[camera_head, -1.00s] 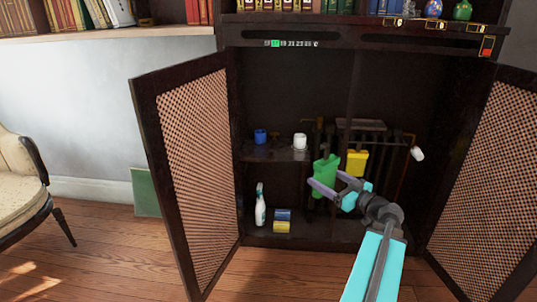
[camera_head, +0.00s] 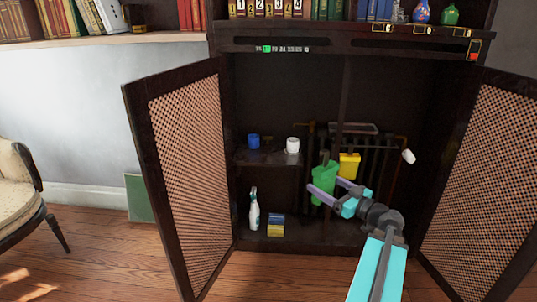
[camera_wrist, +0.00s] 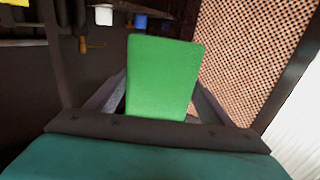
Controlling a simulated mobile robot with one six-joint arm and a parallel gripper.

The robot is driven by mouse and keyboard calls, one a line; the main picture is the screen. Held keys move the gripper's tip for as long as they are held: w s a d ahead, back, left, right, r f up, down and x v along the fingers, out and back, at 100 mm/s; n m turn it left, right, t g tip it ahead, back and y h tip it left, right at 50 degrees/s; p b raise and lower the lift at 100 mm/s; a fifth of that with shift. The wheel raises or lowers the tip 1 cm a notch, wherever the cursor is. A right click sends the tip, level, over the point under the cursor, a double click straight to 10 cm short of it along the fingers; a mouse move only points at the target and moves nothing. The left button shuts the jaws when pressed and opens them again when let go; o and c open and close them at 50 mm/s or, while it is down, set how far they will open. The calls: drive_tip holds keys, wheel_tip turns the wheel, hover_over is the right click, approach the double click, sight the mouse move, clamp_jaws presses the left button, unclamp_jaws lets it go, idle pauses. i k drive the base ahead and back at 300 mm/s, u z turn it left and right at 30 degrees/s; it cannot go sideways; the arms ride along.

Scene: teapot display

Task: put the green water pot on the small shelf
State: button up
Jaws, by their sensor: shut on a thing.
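The green water pot (camera_head: 325,183) is in front of the open cabinet, to the right of the small shelf in the head view. My gripper (camera_head: 329,190) is shut on it, with one finger on each side. In the wrist view the green pot (camera_wrist: 163,78) fills the space between the fingers, and its far side is hidden. The small shelf (camera_head: 262,159) is inside the cabinet on the left. It carries a blue cup (camera_head: 253,141) and a white cup (camera_head: 292,145), with free room between them.
A yellow container (camera_head: 349,164) and a radiator (camera_head: 375,165) are behind the pot. A spray bottle (camera_head: 254,210) and a sponge stack (camera_head: 276,225) stand below the shelf. The cabinet doors, left (camera_head: 185,170) and right (camera_head: 480,180), stand open. A central post (camera_head: 342,100) divides the cabinet.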

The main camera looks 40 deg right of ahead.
sight(276, 158)
drive_tip(key=z, duration=0.05)
drive_tip(key=i, duration=0.9)
drive_tip(key=u, duration=0.05)
